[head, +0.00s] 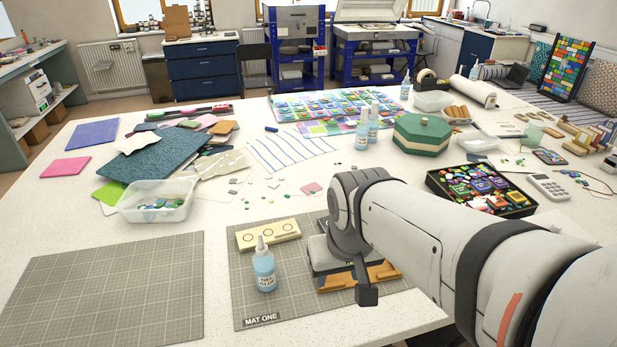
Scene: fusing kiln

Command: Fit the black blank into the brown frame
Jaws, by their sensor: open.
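An orange-brown frame (386,273) lies on the right part of the grey cutting mat marked MAT ONE. My arm and gripper cover much of it, so its opening does not show. My gripper (345,278) is over the frame, pointing down and partly hidden by my own wrist. It is open. One dark finger-like part hangs in front of the frame's near side. I cannot make out the black blank; it may be hidden behind my arm. Whether anything lies between the fingers does not show.
On MAT ONE (245,300), a blue bottle (264,266) stands left of the frame, with a cream board with circles (268,234) behind. An empty mat (105,290) lies left. A clear tub (158,201) and a black tray of colored pieces (482,190) stand farther back.

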